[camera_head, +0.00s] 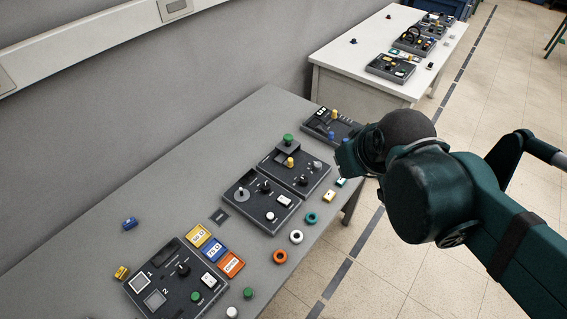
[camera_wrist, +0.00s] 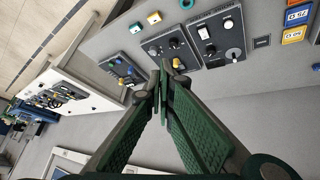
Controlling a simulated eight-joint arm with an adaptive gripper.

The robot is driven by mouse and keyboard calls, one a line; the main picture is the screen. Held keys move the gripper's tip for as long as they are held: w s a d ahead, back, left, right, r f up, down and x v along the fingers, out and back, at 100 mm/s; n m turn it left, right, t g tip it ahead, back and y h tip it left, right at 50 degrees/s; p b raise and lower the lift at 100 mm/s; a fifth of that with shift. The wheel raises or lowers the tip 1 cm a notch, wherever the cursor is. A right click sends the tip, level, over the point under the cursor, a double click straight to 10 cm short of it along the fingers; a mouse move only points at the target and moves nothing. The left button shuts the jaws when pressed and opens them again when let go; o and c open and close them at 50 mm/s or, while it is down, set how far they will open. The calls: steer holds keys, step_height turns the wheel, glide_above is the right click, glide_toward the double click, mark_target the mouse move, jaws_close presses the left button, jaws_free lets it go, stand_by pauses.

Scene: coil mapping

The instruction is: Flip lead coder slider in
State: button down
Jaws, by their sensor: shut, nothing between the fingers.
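I cannot tell which control is the lead coder slider, since the panel labels are too small to read. A dark panel with a yellow knob and several small controls (camera_head: 318,126) lies at the far end of the near table, partly behind my arm. It also shows in the wrist view (camera_wrist: 112,66), left of the fingertips. My gripper (camera_wrist: 161,72) is shut and empty, with its green fingers together above the panels. In the wrist view the fingertips overlap the edge of the middle panel (camera_wrist: 160,45); I cannot tell the height gap.
A panel with a round dial (camera_wrist: 214,34) lies beside the middle panel. Another panel (camera_head: 150,272) sits near the front, with orange and yellow tiles (camera_head: 231,264) beside it. Coloured rings (camera_head: 296,237) lie along the table edge. A second table (camera_head: 360,85) stands beyond.

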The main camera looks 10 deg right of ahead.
steer(key=w+a+f+n+g+p, duration=0.1)
steer(key=w+a+f+n+g, duration=0.1)
steer(key=w+a+f+n, duration=0.5)
steer(key=w+a+f+n+g+h+p, duration=0.1)
steer(key=w+a+f+n, duration=0.7)
steer(key=n, duration=1.2)
steer(key=shift+w+a+f+g, duration=0.2)
steer(key=shift+w+f+g, duration=0.4)
steer(key=shift+w+f, duration=0.95)
steer(key=shift+w+r, duration=0.3)
steer(key=shift+b+x, duration=0.45)
steer(key=shift+x, duration=4.55)
steer(key=shift+w+d, duration=0.6)
steer(key=shift+w, duration=0.25)
steer(key=shift+w+d, duration=0.55)
steer(key=shift+w, duration=0.3)
steer(key=shift+w+d, duration=0.1)
